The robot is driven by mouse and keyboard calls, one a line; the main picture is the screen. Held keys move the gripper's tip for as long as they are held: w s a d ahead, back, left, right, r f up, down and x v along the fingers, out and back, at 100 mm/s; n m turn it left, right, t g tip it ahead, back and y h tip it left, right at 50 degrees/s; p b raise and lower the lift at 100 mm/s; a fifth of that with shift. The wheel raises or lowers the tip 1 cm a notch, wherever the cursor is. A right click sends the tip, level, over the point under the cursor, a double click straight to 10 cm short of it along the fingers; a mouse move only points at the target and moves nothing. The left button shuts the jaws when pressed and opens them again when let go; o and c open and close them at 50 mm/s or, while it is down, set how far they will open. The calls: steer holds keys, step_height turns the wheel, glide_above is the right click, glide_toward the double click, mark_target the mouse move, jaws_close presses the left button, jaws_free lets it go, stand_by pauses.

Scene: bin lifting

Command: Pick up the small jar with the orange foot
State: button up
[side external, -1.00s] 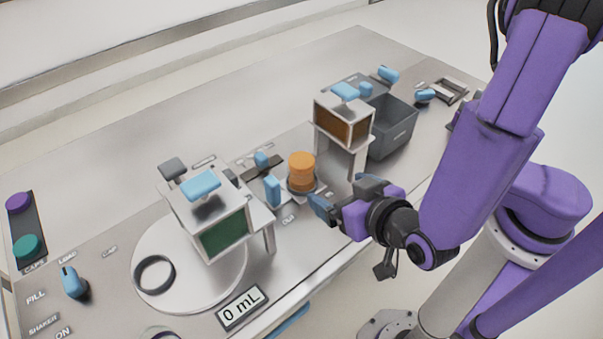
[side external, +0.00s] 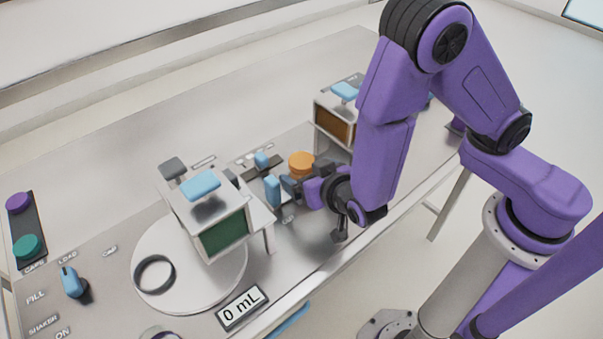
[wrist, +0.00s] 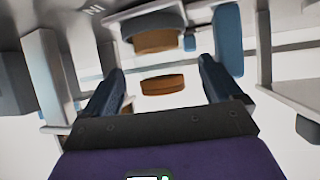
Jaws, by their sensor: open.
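The small jar (side external: 301,161) shows an orange top in the side view, and my gripper hides its lower part. In the wrist view an orange-brown disc (wrist: 162,86) lies between my fingers, and a second orange-brown band (wrist: 157,41) sits against a grey ring (wrist: 152,22). The jar's body between them is hard to make out. My gripper (side external: 290,183) is open at the near side of the jar, close to it. In the wrist view its two fingers (wrist: 161,68) stand apart on either side of the disc. I cannot tell whether either finger touches the jar.
A blue upright handle (side external: 272,190) stands close left of my gripper. A white-framed box with a green front (side external: 224,235) stands further left, over a round plate (side external: 180,292). A brown-fronted box (side external: 334,122) stands behind right, partly hidden by my arm.

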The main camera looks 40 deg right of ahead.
steer(key=shift+x, duration=1.8)
steer(key=c, duration=1.1)
steer(key=shift+r, duration=0.1)
